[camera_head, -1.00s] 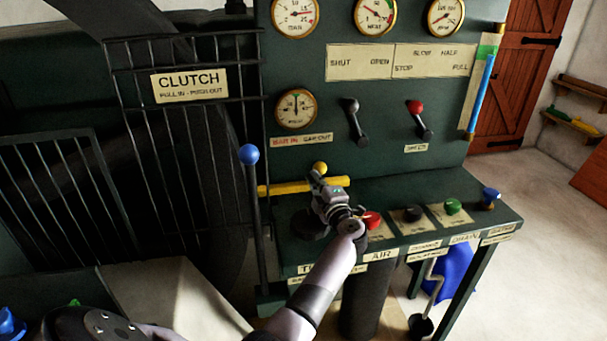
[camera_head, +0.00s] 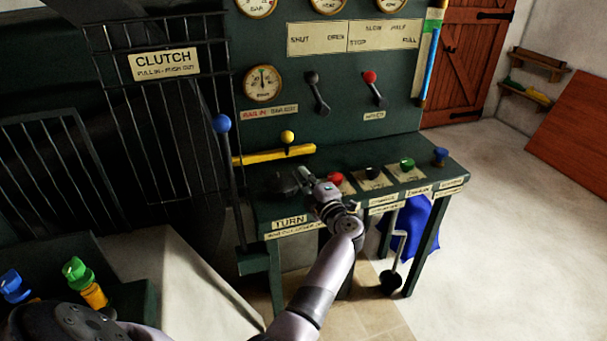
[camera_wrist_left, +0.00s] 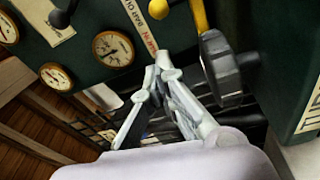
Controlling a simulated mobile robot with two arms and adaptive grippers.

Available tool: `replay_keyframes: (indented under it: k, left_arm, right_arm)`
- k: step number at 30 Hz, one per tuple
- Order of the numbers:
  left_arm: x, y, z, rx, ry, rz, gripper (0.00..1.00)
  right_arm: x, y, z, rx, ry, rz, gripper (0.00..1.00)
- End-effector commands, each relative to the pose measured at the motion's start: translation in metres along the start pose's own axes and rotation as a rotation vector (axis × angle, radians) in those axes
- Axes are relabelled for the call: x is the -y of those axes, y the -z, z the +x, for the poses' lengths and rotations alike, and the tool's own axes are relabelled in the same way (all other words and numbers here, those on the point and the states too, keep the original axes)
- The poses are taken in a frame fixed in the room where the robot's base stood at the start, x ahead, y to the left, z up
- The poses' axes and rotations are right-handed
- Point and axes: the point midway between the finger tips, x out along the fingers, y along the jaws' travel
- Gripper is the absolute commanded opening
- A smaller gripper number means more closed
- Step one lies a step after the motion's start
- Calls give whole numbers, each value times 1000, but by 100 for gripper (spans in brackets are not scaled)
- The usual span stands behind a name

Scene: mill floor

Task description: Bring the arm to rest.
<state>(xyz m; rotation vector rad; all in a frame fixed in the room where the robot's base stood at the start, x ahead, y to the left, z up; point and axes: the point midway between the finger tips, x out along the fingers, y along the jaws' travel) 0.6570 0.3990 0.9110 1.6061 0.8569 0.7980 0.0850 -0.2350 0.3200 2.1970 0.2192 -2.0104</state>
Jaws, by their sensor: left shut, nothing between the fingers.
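My left arm reaches up from the bottom of the head view. Its gripper (camera_head: 308,182) is shut and empty, over the front left part of the green control desk (camera_head: 345,160). It looks close to a dark round knob (camera_head: 282,183) and the red button (camera_head: 335,179); I cannot tell how large the gap is. In the left wrist view the fingers (camera_wrist_left: 160,62) come together at the tips with nothing between them. My right gripper is not in view.
A yellow bar (camera_head: 262,157) with a yellow-knobbed lever crosses behind the gripper. A blue-knobbed clutch lever (camera_head: 223,124) stands left of the desk. Blue (camera_head: 12,285) and green (camera_head: 76,268) knobs are at lower left. The floor at right is clear.

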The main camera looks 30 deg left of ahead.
Motion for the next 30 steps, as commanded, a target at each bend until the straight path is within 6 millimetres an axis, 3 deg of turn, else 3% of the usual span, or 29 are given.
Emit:
replay_keyframes:
  k: [12,17,20,24,26,30]
  left_arm:
    - [-1,0,0,8,-9,3,0]
    - [-20,-9,-12,137,-151,52,0]
    - [-40,-25,-40,316,-316,136,0]
    - [-47,-50,-108,623,-528,325,0]
    - [-39,-57,-142,757,-592,424,0]
    - [3,-56,-222,1063,-676,689,0]
  right_arm:
    - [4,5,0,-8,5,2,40]
    - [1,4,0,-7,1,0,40]
    - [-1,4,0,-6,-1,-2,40]
    - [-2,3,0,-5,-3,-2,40]
    - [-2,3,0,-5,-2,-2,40]
    - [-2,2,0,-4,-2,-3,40]
